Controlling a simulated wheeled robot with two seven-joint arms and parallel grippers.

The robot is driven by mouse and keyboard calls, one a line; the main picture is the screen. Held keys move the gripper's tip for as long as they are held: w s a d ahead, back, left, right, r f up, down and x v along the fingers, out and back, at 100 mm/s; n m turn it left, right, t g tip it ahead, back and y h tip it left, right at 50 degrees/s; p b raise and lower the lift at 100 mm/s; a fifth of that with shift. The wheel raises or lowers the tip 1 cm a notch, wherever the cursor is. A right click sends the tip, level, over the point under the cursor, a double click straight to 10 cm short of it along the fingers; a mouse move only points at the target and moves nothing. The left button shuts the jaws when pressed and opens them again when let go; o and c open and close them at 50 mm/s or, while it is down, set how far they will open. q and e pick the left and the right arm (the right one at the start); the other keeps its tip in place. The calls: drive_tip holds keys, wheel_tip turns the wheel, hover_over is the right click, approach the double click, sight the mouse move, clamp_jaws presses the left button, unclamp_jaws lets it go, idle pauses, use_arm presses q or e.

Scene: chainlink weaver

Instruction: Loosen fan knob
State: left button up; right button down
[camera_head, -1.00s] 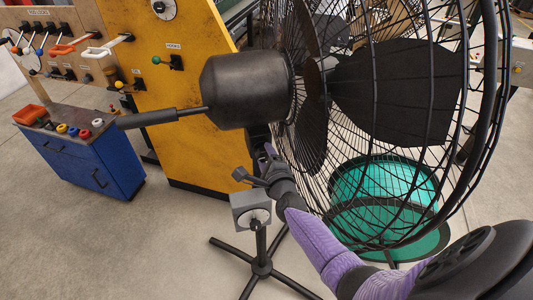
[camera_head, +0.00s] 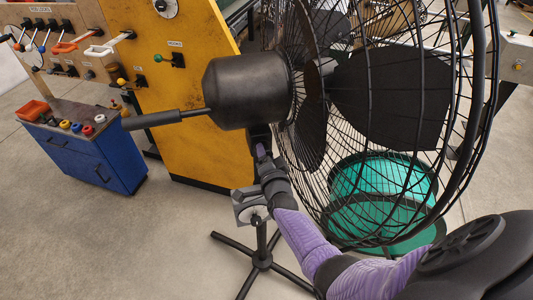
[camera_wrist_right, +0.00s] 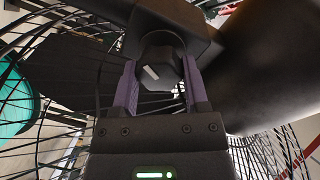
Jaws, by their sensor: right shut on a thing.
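The large black fan (camera_head: 390,90) fills the right of the head view, with its wire cage and dark motor housing (camera_head: 245,90). A black handle sticks out to the left of the housing. In the right wrist view a dark faceted knob (camera_wrist_right: 160,68) with a pale mark sits between the purple fingers of my right gripper (camera_wrist_right: 158,90), which is shut on it. In the head view my right gripper (camera_head: 262,158) is beneath the motor housing, beside the stand, and the knob is hidden there. My left gripper is not in view.
A grey box with a dial (camera_head: 248,207) stands on the fan's pole, close to my right wrist. A yellow cabinet (camera_head: 195,150) and a blue cabinet (camera_head: 95,160) stand at the left. A green round bin (camera_head: 385,190) shows behind the cage. Floor at lower left is clear.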

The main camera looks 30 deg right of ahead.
drive_tip(key=n, duration=0.5)
drive_tip(key=shift+a+h, duration=0.1)
drive_tip(key=shift+h, duration=0.3)
drive_tip(key=n, duration=0.3)
drive_tip(key=shift+f, duration=0.1)
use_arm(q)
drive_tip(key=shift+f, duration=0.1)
use_arm(e)
drive_tip(key=shift+n, duration=1.4)
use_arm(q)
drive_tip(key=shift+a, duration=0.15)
use_arm(e)
drive_tip(key=shift+t, duration=0.3)
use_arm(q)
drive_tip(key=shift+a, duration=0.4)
